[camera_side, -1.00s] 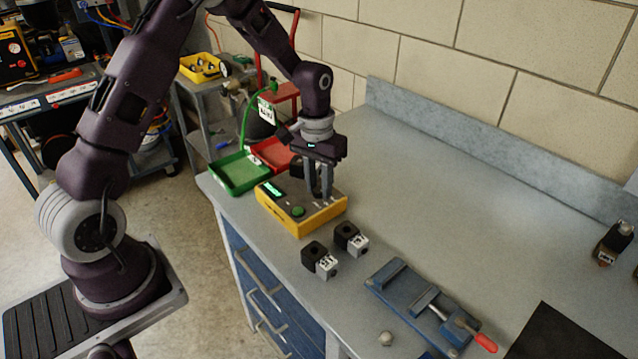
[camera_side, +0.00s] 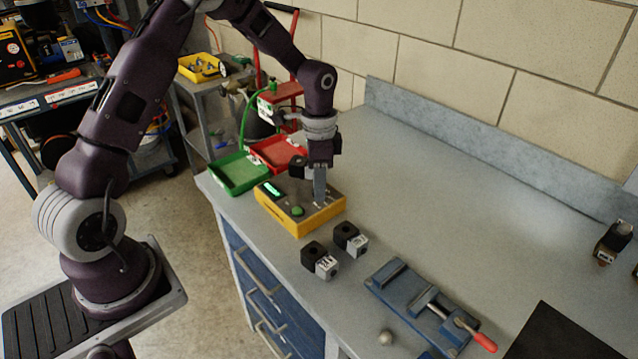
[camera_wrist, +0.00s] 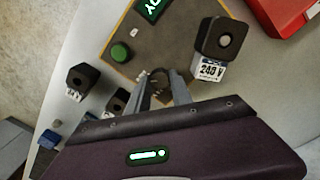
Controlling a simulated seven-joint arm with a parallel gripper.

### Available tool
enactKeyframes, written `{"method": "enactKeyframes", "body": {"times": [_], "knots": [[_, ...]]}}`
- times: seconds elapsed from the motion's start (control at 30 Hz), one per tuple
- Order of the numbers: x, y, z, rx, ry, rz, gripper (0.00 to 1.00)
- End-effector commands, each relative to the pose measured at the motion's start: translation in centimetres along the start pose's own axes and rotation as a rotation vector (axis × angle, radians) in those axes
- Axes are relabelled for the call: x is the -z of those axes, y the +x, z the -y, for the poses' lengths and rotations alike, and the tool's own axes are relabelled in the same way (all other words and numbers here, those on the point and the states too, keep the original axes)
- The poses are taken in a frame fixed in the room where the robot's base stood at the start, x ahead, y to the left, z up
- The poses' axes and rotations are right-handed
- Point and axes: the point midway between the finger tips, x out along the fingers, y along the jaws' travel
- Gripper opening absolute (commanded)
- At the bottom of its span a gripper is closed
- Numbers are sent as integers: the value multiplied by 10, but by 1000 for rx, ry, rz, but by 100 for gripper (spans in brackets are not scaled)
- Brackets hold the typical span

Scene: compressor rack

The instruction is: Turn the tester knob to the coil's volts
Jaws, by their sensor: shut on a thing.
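The yellow tester (camera_side: 300,210) sits on the bench with a lit green display (camera_side: 272,188) and a green button (camera_side: 297,210). My gripper (camera_side: 319,202) points down over the tester's right half. In the wrist view my gripper (camera_wrist: 164,92) is shut on the dark round tester knob (camera_wrist: 158,76), its fingers hiding much of it. In the side view this coil (camera_side: 297,168) is partly hidden. The knob's setting is not readable.
Two black coils with white tags (camera_side: 314,254) (camera_side: 346,236) stand in front of the tester. Green (camera_side: 240,190) and red (camera_side: 262,150) trays lie behind it. A blue vise (camera_side: 400,290) with a red handle is at the front right. The bench's middle is clear.

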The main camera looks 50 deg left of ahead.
Motion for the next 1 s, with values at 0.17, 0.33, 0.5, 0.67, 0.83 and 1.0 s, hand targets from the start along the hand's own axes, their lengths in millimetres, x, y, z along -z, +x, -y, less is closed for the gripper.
{"method": "enactKeyframes", "body": {"times": [0.17,0.33,0.5,0.67,0.83,1.0], "knots": [[1,-1,0,2,103,1,0],[1,-1,0,2,172,5,0],[1,-1,0,2,209,7,0],[1,-1,0,2,223,7,0],[1,-1,0,2,225,7,0],[1,-1,0,2,225,7,0]]}}
